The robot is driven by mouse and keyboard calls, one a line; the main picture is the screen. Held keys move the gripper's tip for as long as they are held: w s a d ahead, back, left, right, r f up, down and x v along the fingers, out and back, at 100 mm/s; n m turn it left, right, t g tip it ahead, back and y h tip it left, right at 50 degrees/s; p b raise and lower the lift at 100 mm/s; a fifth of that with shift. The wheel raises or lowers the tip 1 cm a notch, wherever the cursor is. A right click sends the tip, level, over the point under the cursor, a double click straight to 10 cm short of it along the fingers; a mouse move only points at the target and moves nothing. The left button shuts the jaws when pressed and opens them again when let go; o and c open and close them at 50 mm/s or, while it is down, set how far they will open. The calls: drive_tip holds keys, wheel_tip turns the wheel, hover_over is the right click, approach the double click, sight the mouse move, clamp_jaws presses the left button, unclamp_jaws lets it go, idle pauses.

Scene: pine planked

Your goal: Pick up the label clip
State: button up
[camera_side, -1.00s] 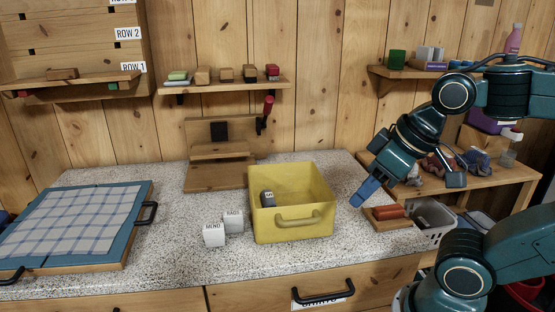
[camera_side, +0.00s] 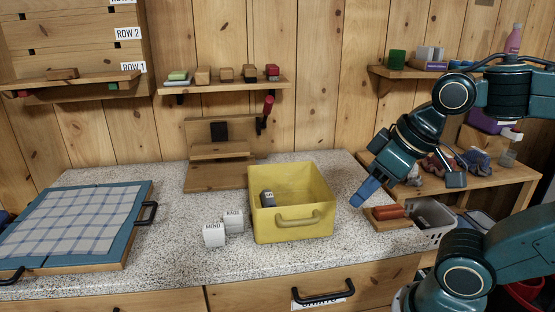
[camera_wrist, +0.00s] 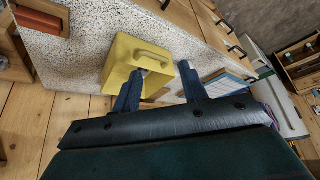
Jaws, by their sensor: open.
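I cannot be sure which thing is the label clip. A small dark grey piece with pale marking (camera_side: 267,199) stands in the yellow bin (camera_side: 319,223), against its left side. Two small pale blocks with lettering stand on the counter just left of the bin: one reads MEND (camera_side: 214,235), the other (camera_side: 233,221) is behind it. My gripper (camera_side: 364,195) is to the right of the bin, above the counter, pointing down and left. In the wrist view its two fingers (camera_wrist: 159,75) are apart, with the yellow bin (camera_wrist: 118,58) beyond them and nothing held between.
A wooden tray with a red-orange roll (camera_side: 388,212) and a grey basket (camera_side: 438,233) lie right of the bin. A blue-framed plaid board (camera_side: 75,222) covers the counter's left. A wooden stand (camera_side: 216,178) is behind the bin. The counter in front of the bin is clear.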

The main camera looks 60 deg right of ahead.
drive_tip(key=shift+o, duration=0.5)
drive_tip(key=m+g+y, duration=0.2)
drive_tip(key=m+y, duration=0.1)
drive_tip(key=m, duration=2.4)
hover_over(213, 227)
drive_tip(key=s+d, duration=0.3)
wheel_tip(213, 227, down, 8)
drive_tip(key=shift+x, duration=4.3)
drive_tip(key=shift+s+f, duration=0.1)
drive_tip(key=shift+s, duration=0.05)
